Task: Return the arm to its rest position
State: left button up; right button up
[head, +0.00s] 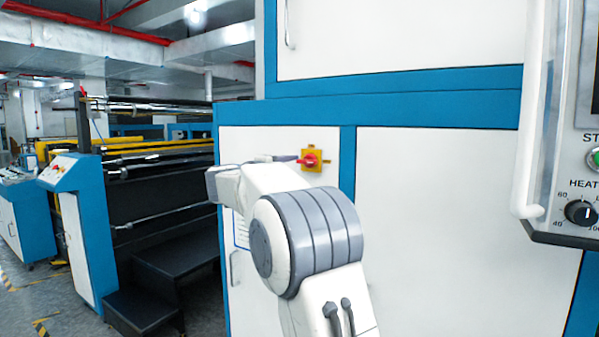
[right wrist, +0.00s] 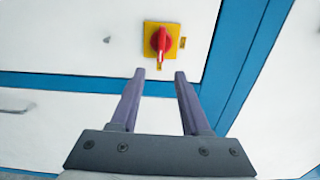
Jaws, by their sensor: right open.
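My right arm reaches up from the bottom middle of the head view, and its gripper (head: 290,159) is at the cabinet front. In the right wrist view the two fingers of my right gripper (right wrist: 160,75) are apart with nothing between them. The red rotary switch (head: 311,160) on its yellow plate is close by the fingertips in the head view. In the right wrist view the switch (right wrist: 160,42) lies just beyond the fingertips, and its handle shows fully between their lines. I cannot tell the exact gap. My left gripper is not in view.
The white and blue cabinet (head: 440,220) fills the middle and right. A control panel (head: 565,225) with a white handle and a heat knob juts in at right. The roller machine (head: 150,160) and black steps (head: 185,265) stand at left. Floor shows at lower left.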

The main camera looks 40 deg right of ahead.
jog(key=shift+s+a, duration=0.2)
jog(key=shift+a, duration=0.2)
